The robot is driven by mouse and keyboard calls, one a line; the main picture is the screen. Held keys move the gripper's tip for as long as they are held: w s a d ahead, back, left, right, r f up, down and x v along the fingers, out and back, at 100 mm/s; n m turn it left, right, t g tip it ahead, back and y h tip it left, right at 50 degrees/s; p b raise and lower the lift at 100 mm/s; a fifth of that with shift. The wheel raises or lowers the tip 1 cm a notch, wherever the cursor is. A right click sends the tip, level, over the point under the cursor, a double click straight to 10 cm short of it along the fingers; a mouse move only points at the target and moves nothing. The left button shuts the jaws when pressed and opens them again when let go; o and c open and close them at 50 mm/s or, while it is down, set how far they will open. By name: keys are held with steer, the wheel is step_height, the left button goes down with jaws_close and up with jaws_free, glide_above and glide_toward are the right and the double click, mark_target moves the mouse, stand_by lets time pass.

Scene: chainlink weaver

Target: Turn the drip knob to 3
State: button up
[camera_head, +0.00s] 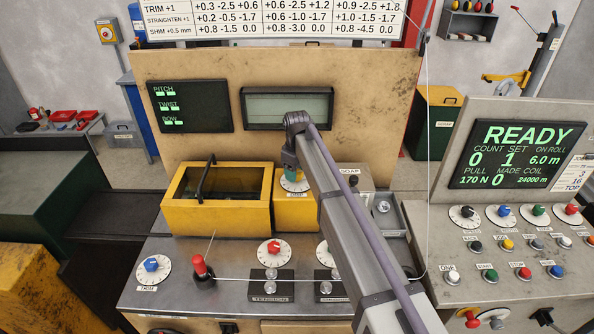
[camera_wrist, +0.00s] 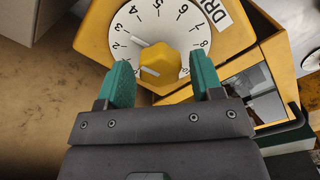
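The drip dial (camera_head: 303,186) is a white numbered disc on a yellow housing; its label reads partly as "DRI" in the wrist view. Its yellow knob (camera_wrist: 158,62) sits at the centre of the disc (camera_wrist: 180,25). A pale mark runs from the knob towards the figures 2 and 3; I cannot tell exactly which it meets. My gripper (camera_wrist: 160,60) is open, with one teal finger on each side of the knob and a visible gap at both sides.
A yellow box (camera_head: 215,218) with a dark window and black handle stands left of the dial. A soap knob (camera_head: 352,180) is to the right. Nearer are a blue-knobbed dial (camera_head: 152,265), a red-tipped lever (camera_head: 200,268) and a red-knobbed dial (camera_head: 273,250).

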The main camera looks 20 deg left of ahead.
steer(key=shift+o, duration=0.5)
step_height(320, 180, up, 11)
steer(key=p, duration=1.1)
steer(key=shift+f, duration=0.1)
